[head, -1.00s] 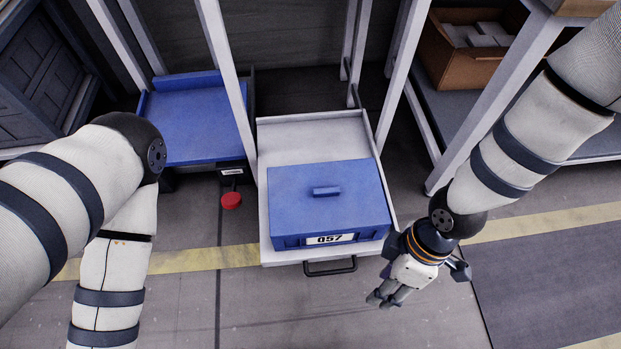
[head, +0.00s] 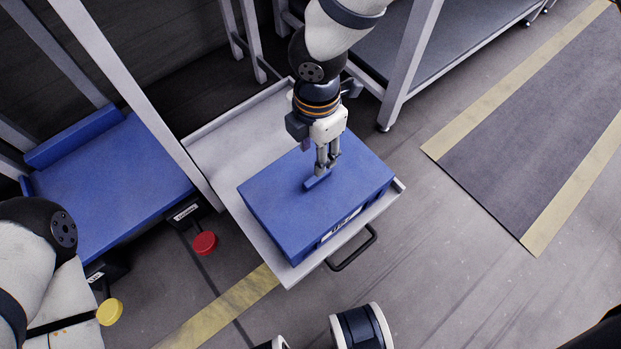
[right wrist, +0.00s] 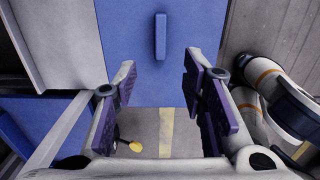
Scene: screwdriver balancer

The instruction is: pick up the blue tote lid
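The blue tote lid (head: 283,187) lies flat on a blue tote (head: 341,230) in a pulled-out light grey drawer. A small blue bar handle (head: 318,180) stands up at the middle of the lid. My right gripper (head: 326,168) points down over this handle. The right wrist view shows its two purple-padded fingers (right wrist: 158,76) spread apart, with the lid (right wrist: 205,28) and its handle (right wrist: 160,37) beyond the tips. Nothing is between the pads. My left gripper is out of view; only part of the left arm shows at the left edge.
The grey drawer (head: 222,148) sits between white frame posts, with a black pull handle (head: 353,250) in front. A blue platform (head: 120,185) with a red knob (head: 204,243) and a yellow knob (head: 109,311) is at left. Open floor lies to the right.

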